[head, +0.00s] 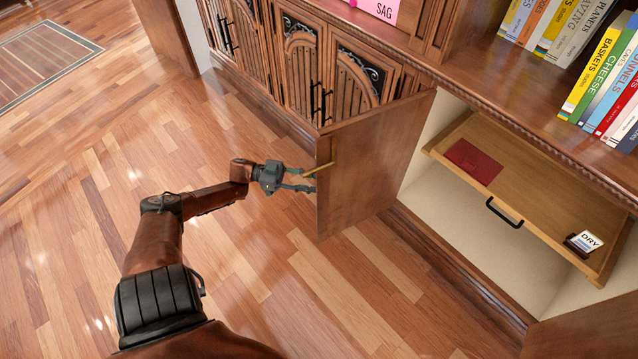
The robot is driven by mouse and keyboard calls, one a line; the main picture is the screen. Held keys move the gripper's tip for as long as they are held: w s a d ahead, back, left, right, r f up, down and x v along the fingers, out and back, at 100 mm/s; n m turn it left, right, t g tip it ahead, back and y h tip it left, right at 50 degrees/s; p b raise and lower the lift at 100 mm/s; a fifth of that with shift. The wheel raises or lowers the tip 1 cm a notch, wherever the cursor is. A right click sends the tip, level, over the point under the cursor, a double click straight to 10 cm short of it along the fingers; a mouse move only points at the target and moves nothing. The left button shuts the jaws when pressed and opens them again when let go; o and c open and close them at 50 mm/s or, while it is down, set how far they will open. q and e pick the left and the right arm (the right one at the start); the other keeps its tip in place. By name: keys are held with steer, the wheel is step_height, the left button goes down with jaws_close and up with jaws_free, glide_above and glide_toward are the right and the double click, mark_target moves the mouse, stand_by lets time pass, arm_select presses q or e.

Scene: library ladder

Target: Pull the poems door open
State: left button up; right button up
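A brown wooden cabinet door (375,158) stands swung out from the cabinet, roughly square to its front. No poems label shows on the side I see, so I cannot tell if it is the poems door. A thin brass-coloured bar (320,169) sticks out at its free edge. My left gripper (306,181) is at that edge, its fingers reaching past it toward the door's far face. The fingertips are partly hidden, and whether they close on anything is unclear. My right gripper is out of view.
The open compartment holds a wooden pull-out tray (545,195) with a black handle, a dark red book (473,161) and a small DRY box (583,242). Another open door (590,330) shows at bottom right. Carved doors (300,70) are shut behind. Floor (240,260) beside my arm is clear.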

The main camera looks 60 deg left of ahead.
arm_select(q)
steer(key=v, duration=0.9)
steer(key=shift+s+a, duration=0.2)
steer(key=shift+s, duration=0.1)
